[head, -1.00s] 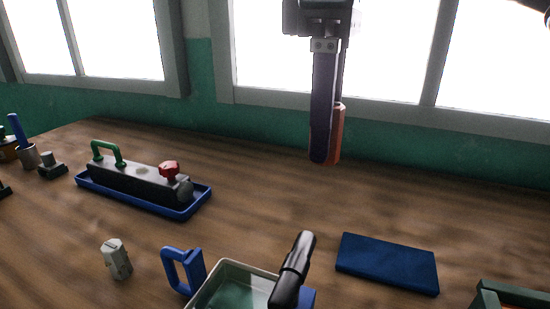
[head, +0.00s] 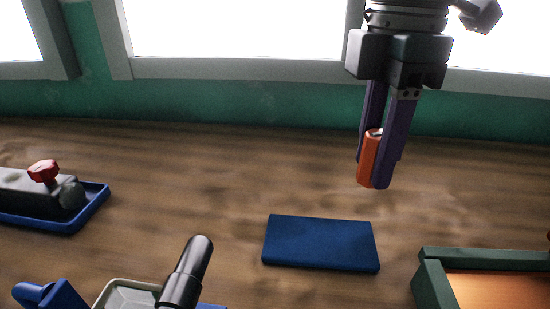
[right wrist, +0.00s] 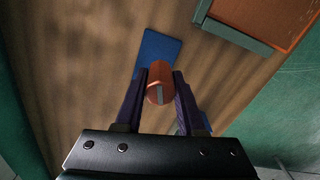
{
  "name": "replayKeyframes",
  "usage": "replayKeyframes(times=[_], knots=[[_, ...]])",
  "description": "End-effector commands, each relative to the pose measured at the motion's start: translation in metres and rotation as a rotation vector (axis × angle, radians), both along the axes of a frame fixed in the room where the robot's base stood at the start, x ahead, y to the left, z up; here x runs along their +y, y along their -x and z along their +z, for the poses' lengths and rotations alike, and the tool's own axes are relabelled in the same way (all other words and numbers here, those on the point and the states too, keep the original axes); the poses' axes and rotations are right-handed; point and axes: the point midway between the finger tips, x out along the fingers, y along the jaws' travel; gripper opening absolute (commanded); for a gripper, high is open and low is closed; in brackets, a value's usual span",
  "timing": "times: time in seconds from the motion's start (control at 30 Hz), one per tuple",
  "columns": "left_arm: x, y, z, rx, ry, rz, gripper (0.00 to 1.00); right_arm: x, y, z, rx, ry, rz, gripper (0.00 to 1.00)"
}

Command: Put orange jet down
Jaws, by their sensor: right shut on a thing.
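The orange jet (head: 369,158) is a small orange cylinder held upright between the purple fingers of my right gripper (head: 379,172). My right gripper is shut on it, above the table. In the right wrist view the jet (right wrist: 159,84) sits between the fingertips (right wrist: 160,88), its end with a grey slot facing the camera. In the head view the jet hangs above and to the right of a flat blue pad (head: 320,243). The pad also shows beyond the jet in the right wrist view (right wrist: 158,46). My left gripper is not in view.
A green-walled tray with an orange floor (head: 430,283) stands at the right. A grey block with a red knob (head: 43,171) sits in a blue tray (head: 88,209) at the left. A black cylinder (head: 187,272) leans over a pale bin (head: 112,290). Wood around the pad is clear.

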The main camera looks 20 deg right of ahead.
Motion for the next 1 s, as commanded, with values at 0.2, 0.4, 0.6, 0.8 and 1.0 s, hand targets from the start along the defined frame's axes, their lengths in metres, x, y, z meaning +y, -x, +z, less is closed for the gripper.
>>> replayKeyframes(times=[0.2,0.4,0.6,0.8,1.0], knots=[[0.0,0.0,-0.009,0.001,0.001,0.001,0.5,0.0,0.0,-0.041,0.001,0.001,-0.001,0.0],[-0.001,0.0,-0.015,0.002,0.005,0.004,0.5,0.0,0.001,-0.063,0.003,-0.001,-0.001,0.0],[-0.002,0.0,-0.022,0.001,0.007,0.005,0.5,0.0,0.0,-0.097,0.001,0.001,-0.001,0.0],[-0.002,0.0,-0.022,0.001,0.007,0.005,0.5,0.0,0.0,-0.102,-0.001,0.0,-0.001,0.0],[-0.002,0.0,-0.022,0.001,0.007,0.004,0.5,0.0,0.0,-0.103,0.0,0.0,-0.001,0.0]])
